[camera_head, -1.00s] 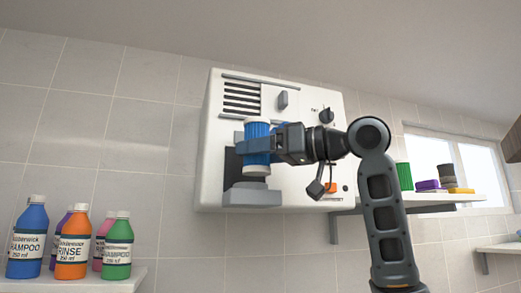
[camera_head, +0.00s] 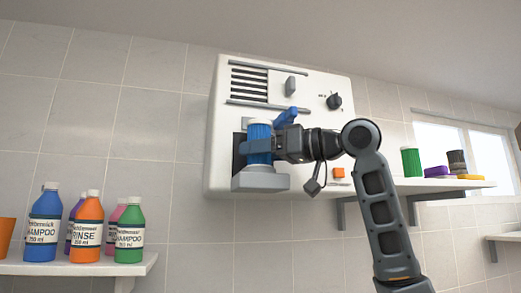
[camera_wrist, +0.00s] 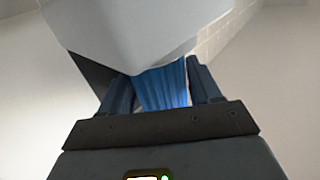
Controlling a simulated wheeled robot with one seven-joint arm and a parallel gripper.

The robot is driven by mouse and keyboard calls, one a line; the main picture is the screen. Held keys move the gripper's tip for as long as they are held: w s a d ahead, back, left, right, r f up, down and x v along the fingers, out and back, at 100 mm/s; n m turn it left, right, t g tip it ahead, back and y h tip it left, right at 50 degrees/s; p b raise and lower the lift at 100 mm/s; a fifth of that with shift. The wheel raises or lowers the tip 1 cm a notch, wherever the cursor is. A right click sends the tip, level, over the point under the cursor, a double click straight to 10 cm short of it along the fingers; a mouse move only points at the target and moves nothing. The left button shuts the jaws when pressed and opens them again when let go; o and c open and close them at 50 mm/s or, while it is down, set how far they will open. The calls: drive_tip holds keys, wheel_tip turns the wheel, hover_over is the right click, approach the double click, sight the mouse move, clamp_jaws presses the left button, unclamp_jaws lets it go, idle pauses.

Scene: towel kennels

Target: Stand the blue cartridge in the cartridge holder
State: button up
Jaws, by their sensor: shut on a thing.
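The blue cartridge (camera_head: 259,138) is a ribbed cylinder with a pale top, upright between the fingers of my gripper (camera_head: 262,146). My gripper is shut on it. The cartridge holder (camera_head: 261,181) is the grey cup-like ledge low on the front of the white wall unit (camera_head: 226,120). The cartridge stands directly over the holder, and its lower end meets or enters the holder's top; I cannot tell if it is seated. In the wrist view the blue ribbed side (camera_wrist: 162,86) shows between both fingers, and a pale surface hides its upper part.
The unit carries a vent, a blue lever (camera_head: 286,117), a knob (camera_head: 334,101) and an orange button (camera_head: 338,173). A right shelf (camera_head: 420,187) holds a green ribbed cylinder (camera_head: 411,161) and stacked items. A left shelf (camera_head: 60,268) holds several bottles, including an orange one (camera_head: 87,230).

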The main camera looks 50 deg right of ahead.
drive_tip(key=shift+f, duration=0.3)
drive_tip(key=o, duration=1.2)
drive_tip(key=shift+d, duration=0.15)
drive_tip(key=shift+s+d+b, duration=0.15)
drive_tip(key=shift+s+b, duration=0.15)
drive_tip(key=shift+s, duration=0.25)
drive_tip(key=v, duration=0.2)
drive_tip(key=b+v, duration=0.1)
drive_tip(key=v, duration=0.3)
drive_tip(key=shift+s+a, duration=0.2)
drive_tip(key=shift+s, duration=0.2)
